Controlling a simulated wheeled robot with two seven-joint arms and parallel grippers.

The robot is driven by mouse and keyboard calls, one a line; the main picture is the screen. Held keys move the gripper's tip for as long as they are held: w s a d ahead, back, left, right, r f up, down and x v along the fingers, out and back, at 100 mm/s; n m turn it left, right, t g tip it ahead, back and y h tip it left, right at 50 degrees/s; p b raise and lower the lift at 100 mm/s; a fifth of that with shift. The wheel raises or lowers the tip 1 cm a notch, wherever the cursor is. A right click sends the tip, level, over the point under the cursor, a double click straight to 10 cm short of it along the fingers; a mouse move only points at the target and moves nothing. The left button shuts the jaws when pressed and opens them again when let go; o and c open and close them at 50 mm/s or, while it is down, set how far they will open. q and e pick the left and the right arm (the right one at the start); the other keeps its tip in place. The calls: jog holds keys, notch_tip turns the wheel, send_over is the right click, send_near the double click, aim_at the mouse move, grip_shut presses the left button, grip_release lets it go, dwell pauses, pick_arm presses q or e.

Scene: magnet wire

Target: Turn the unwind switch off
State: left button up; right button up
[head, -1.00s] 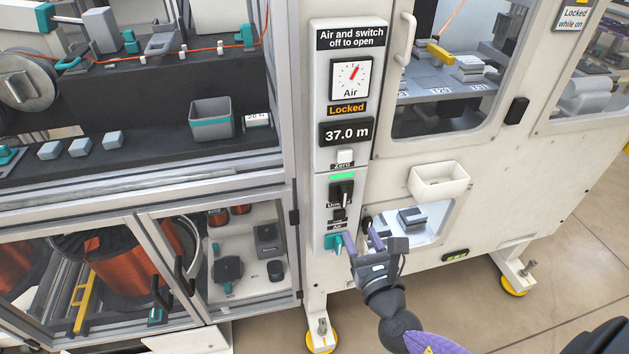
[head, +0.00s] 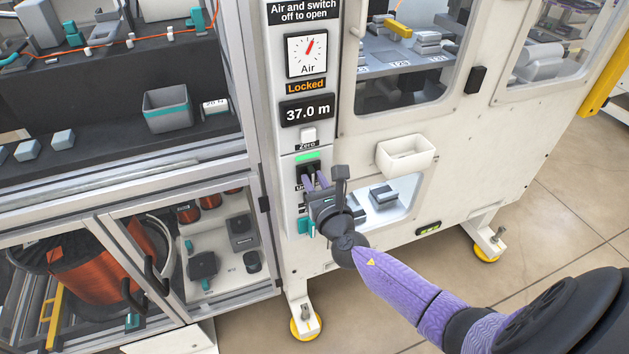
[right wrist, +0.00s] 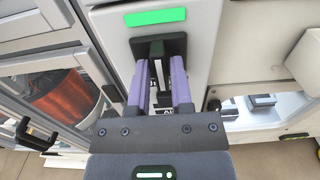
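The unwind switch (head: 305,172) is a black switch on the white control column, under a lit green bar (head: 308,156). Its label is partly hidden by my right gripper. My right gripper (head: 315,181) is at the switch, with its purple fingers pointing at it. In the right wrist view the switch's black plate (right wrist: 174,45) shows below the green bar (right wrist: 155,17). The fingers (right wrist: 158,75) stand apart, one on each side of the switch's pale lever (right wrist: 158,72), with narrow gaps visible. My left gripper is not in view.
The teal air valve (head: 304,226) sits just below the switch, close to my gripper. Above are the Zero button (head: 308,135), the 37.0 m display (head: 307,111), a "Locked" sign and the air gauge (head: 306,54). A white bin (head: 405,155) juts out at right.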

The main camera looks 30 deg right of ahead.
grip_shut()
